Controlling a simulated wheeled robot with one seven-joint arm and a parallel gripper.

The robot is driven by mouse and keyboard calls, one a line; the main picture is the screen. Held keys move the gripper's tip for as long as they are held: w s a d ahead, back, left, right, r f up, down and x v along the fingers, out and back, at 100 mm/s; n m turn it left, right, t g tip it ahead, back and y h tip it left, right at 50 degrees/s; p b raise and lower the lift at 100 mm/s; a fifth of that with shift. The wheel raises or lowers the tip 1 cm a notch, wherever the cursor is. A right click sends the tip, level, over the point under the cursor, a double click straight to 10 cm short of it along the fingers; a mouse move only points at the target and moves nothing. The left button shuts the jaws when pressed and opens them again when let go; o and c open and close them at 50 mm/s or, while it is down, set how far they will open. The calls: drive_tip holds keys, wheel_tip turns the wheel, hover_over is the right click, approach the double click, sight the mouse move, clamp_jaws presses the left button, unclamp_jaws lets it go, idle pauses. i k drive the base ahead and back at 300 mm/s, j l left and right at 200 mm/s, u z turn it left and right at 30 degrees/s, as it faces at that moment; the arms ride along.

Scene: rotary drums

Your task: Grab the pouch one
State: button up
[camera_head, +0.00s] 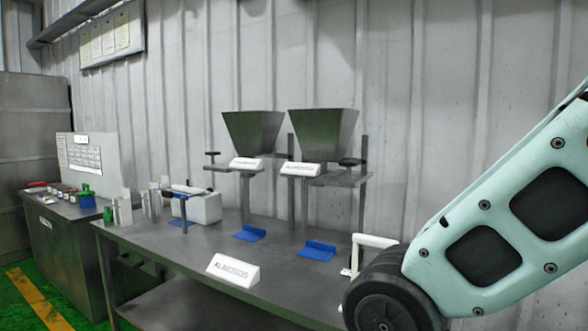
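Two small blue flat items lie on the grey metal table (180,252), below the hoppers. One blue item (250,233) is nearer the middle of the table, and the other blue item (318,250) is to its right. They may be pouches, but they are too small to tell for sure. My pale green arm link fills the lower right and hides the table's right end. My gripper is not in view.
Two dark green hoppers (252,132) (322,135) stand on metal posts above the table. A white sign (233,270) sits at the front edge. A light grey box (197,205) and metal cylinders (152,204) stand left. A white handled object (368,245) is beside my arm.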

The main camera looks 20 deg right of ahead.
sight(122, 208)
drive_tip(key=i+j+u, duration=0.8)
drive_tip(key=i+u, duration=0.25)
drive_tip(key=i, duration=0.15)
drive_tip(key=i+j+u, duration=0.1)
drive_tip(key=i, duration=0.65)
drive_tip(key=i+j+u, duration=0.1)
drive_tip(key=i, duration=0.65)
drive_tip(key=i+j+z, duration=0.1)
drive_tip(key=i+z, duration=0.35)
drive_tip(key=i+j+z, duration=0.3)
drive_tip(key=i+z, duration=0.15)
drive_tip(key=i+j+z, duration=0.6)
drive_tip(key=j, duration=0.15)
drive_tip(key=i+j+z, duration=0.1)
drive_tip(key=i+j, duration=0.15)
drive_tip(key=j, duration=0.2)
drive_tip(key=i+j, duration=0.15)
drive_tip(key=j, duration=0.15)
